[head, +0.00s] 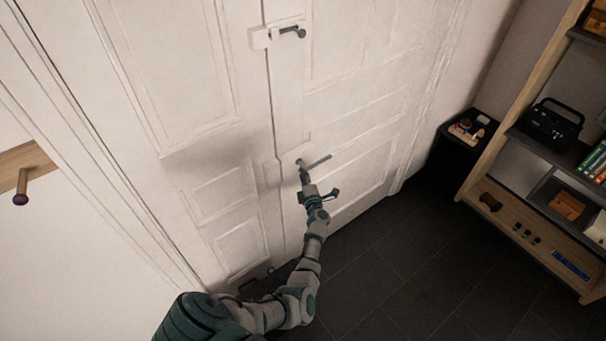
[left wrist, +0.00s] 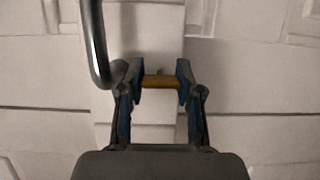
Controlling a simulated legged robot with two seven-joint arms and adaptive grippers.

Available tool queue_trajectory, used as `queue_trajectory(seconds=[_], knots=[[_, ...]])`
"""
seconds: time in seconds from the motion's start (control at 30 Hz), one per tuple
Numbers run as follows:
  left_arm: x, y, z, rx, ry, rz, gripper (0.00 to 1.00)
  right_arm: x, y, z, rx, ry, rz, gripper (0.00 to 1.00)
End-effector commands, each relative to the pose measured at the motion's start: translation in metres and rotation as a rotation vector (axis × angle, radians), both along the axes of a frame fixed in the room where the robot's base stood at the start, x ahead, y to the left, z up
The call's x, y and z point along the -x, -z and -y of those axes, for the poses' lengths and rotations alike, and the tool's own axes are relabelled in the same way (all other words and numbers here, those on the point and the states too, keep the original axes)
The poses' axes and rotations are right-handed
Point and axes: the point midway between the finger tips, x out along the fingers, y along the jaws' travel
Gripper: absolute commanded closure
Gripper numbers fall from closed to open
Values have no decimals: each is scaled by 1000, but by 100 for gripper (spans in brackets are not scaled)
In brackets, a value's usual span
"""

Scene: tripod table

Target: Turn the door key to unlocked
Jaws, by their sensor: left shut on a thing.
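The white door (head: 340,110) is closed in front of me. A grey lever handle (head: 318,161) sticks out from the lock plate (head: 290,158); the handle (left wrist: 95,45) is at the upper left in the left wrist view. My left gripper (head: 304,176) is at the lock, just below the handle. In the left wrist view, my left gripper (left wrist: 159,82) is shut on the brass-coloured key (left wrist: 160,82), which lies crosswise between the fingertips. The key is too small to make out in the head view. My right gripper is not in view.
A bolt with a grey knob (head: 292,32) is higher on the door. A wooden shelf unit (head: 520,215) with a radio (head: 550,124) and books stands at the right, beside a black bin-like stand (head: 462,150). A wooden peg rail (head: 22,170) is at the left. The dark floor (head: 400,270) is clear.

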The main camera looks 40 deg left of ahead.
Motion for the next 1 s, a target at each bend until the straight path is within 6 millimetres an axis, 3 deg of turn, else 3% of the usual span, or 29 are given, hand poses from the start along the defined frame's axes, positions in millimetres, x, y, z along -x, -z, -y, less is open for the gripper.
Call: queue_trajectory(seconds=[0.47,0.5,0.6,1.0], knots=[[-2,3,4,1,10,-15,100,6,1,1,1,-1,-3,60],[-2,3,4,1,10,-15,60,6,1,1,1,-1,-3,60],[-1,2,3,0,7,-14,40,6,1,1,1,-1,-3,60],[1,-1,0,-3,1,-10,40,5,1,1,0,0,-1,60]])
